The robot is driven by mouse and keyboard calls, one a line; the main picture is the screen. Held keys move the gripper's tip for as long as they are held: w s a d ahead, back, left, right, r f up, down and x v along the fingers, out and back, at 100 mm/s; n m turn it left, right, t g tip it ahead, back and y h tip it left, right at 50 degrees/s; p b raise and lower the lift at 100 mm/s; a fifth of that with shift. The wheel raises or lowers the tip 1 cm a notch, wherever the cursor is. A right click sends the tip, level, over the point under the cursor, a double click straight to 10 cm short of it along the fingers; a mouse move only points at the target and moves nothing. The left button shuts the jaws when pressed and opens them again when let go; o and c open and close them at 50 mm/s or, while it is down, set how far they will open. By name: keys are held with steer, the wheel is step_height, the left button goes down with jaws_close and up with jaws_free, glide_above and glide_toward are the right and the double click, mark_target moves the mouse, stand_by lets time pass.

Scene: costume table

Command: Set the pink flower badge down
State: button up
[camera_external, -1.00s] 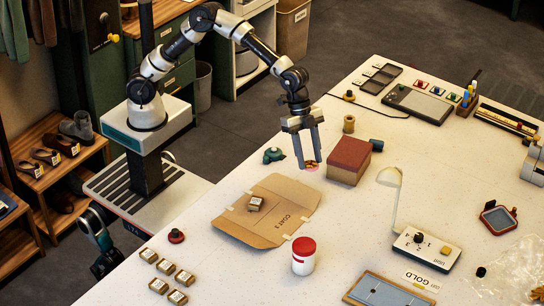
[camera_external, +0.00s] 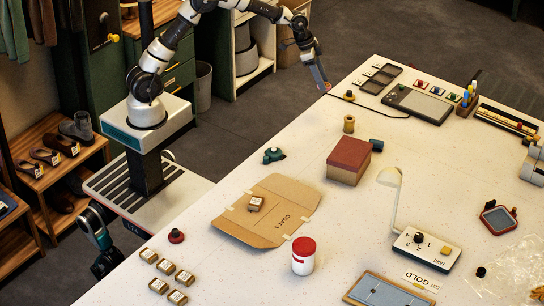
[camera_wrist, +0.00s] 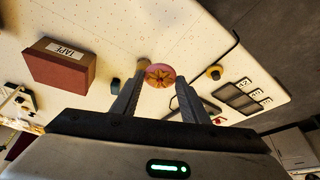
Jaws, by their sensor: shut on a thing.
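The pink flower badge (camera_wrist: 160,76) is a round pink disc with an orange star-shaped flower, seen in the wrist view between my fingertips. My gripper (camera_wrist: 160,84) is shut on it. In the external view my gripper (camera_external: 326,86) is raised at the upper left edge of the white table (camera_external: 345,215). The badge (camera_external: 327,87) is only a tiny spot at the fingertips there. The wrist view shows the table surface behind the badge; I cannot tell the exact height.
A red-topped box (camera_external: 348,160), a brass spool (camera_external: 349,124) and a teal item (camera_external: 273,155) stand nearer.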

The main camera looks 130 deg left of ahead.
mark_target(320, 121)
steer(key=f, duration=1.5)
steer(key=shift+s+a+p, duration=0.3)
steer(key=shift+p, duration=0.1)
steer(key=shift+f+b, duration=0.25)
steer(key=shift+b, duration=0.05)
steer(key=o, duration=1)
steer(key=shift+r, duration=0.1)
steer(key=shift+r, duration=0.1)
